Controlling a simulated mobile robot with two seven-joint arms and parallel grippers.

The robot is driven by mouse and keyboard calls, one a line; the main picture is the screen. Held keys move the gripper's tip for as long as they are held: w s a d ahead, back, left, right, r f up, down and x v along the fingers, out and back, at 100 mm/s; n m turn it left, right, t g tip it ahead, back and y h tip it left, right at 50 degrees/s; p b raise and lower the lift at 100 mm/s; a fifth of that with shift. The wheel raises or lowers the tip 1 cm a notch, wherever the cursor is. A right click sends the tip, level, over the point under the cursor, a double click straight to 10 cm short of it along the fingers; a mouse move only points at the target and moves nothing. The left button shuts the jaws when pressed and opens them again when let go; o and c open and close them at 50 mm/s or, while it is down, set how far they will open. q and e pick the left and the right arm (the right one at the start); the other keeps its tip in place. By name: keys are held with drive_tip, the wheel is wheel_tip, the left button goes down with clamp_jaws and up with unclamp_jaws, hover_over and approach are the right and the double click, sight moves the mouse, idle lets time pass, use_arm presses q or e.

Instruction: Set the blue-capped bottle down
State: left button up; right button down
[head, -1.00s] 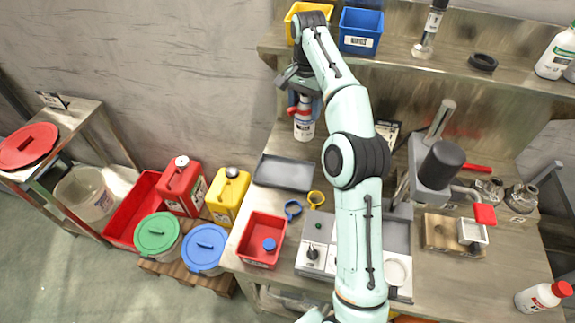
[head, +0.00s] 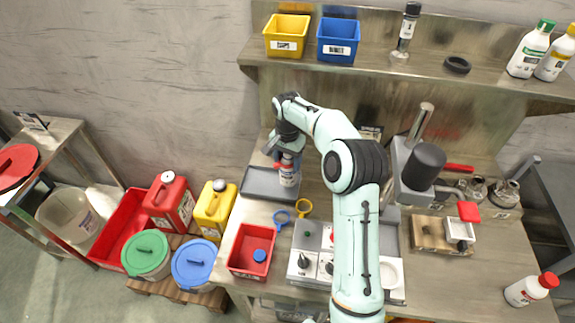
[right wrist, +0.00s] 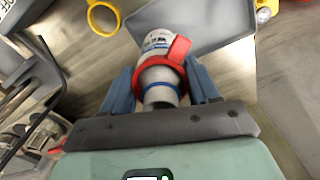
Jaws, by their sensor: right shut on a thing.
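My right gripper (head: 282,150) is shut on a white bottle (head: 289,176) with a red collar. In the right wrist view my right gripper (right wrist: 160,92) has its blue-grey fingers on both sides of the bottle's neck, and the bottle (right wrist: 158,42) shows a red collar with a tab and a thin blue band. The bottle's cap is hard to make out. In the head view the bottle overlaps the right part of a shallow grey tray (head: 259,183) on the bench. I cannot tell whether its base touches the tray. My left gripper is out of view.
Blue (head: 281,216) and yellow (head: 304,207) rings and a red bin (head: 240,265) lie in front of the tray. A grey device with a dark cylinder (head: 423,167) stands to the right. The shelf above holds a yellow bin (head: 287,30) and a blue bin (head: 338,35).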

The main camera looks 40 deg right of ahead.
drive_tip(key=shift+f, duration=1.25)
drive_tip(key=shift+f, duration=0.2)
drive_tip(key=shift+c, duration=1.3)
unclamp_jaws()
drive_tip(key=shift+r, duration=0.15)
wheel_tip(320, 180, up, 12)
drive_tip(key=shift+r, duration=0.1)
